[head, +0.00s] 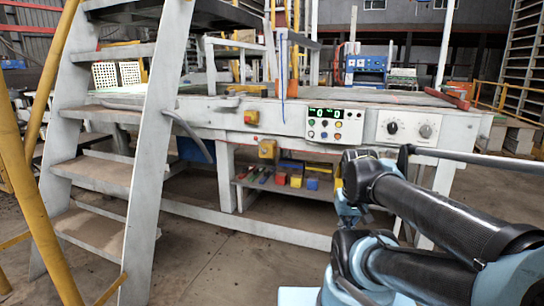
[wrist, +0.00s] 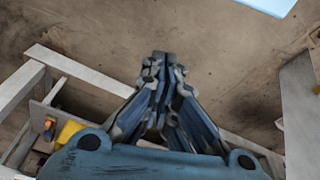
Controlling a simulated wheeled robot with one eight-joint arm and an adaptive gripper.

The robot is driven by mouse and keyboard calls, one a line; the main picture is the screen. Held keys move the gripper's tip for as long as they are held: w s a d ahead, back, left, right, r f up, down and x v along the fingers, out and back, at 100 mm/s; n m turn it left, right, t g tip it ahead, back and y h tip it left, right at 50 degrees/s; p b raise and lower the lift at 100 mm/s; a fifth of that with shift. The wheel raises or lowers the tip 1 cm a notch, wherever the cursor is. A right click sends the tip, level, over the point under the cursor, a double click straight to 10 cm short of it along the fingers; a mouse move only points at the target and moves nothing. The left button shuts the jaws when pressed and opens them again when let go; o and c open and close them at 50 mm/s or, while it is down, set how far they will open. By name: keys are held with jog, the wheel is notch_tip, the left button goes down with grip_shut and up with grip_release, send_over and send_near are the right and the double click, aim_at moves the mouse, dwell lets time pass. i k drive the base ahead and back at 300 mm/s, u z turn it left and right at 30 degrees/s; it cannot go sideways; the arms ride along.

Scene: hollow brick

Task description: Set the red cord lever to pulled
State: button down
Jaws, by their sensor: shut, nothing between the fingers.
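A long red bar (head: 447,98) lies along the right end of the workbench top in the head view. It may be the red cord lever, but I cannot tell for sure. A thin blue cord (head: 283,65) hangs in front of the bench above its front edge. My gripper (wrist: 160,58) is shut and empty in the wrist view, pointing over bare floor. It touches neither the red bar nor the cord. In the head view my arm reaches in from the lower right, and the gripper is mostly hidden by it.
The workbench (head: 235,115) carries a control panel (head: 334,125) with coloured buttons and a panel with two knobs (head: 407,128). Coloured blocks (head: 296,180) sit on its lower shelf. A metal stair (head: 105,175) and yellow rail (head: 30,200) stand left. Bare floor (head: 215,265) lies in front.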

aim_at(256, 138)
jog(key=k, duration=1.35)
jog(key=u, duration=0.2)
jog(key=i, duration=2.1)
jog(key=z, duration=0.65)
